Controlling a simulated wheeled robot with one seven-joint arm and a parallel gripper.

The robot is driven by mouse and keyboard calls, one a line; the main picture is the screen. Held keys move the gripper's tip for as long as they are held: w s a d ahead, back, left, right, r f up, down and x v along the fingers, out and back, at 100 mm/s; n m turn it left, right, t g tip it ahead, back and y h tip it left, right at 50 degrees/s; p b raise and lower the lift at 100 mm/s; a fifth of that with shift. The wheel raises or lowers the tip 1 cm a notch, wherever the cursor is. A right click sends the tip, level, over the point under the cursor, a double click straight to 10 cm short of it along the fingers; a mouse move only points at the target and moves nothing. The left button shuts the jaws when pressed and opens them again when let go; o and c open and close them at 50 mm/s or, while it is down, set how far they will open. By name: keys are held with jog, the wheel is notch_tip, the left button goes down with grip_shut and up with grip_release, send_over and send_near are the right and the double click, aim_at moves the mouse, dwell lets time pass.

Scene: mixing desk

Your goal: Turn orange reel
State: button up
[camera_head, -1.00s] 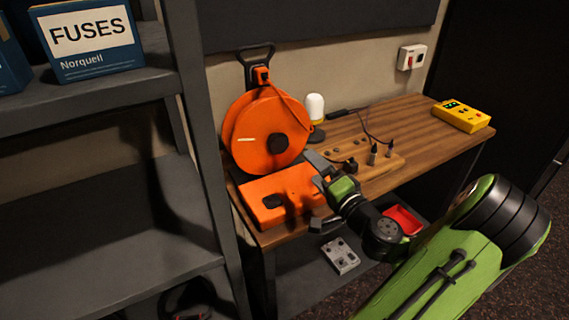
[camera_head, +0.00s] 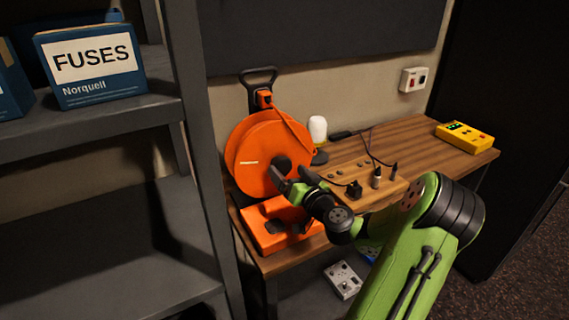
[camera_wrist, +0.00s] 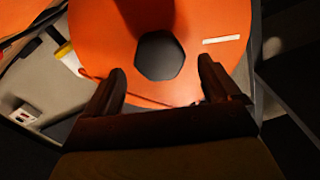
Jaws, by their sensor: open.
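The orange reel (camera_head: 258,150) stands upright on the left part of the wooden desk, with a dark hub (camera_head: 282,166) on its face and a pale mark left of the hub. An orange base box (camera_head: 262,234) sits in front of it. My gripper (camera_head: 286,180) is open and empty, in front of the reel's lower right face near the hub. In the wrist view the reel (camera_wrist: 105,35) fills the upper middle. The dark hub (camera_wrist: 159,56) lies just beyond and between my open fingertips (camera_wrist: 162,78). I cannot tell whether a finger touches the reel.
A wooden socket board (camera_head: 350,180) with plugs and cables lies right of the reel. A white-topped lamp (camera_head: 318,130) stands behind it. A yellow meter (camera_head: 465,136) sits at the desk's far right. The grey shelf post (camera_head: 190,120) stands close left of the desk.

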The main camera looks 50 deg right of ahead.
aim_at(284, 167)
jog(key=shift+x, duration=1.6)
jog(key=shift+c, duration=0.5)
jog(key=c, duration=1.4)
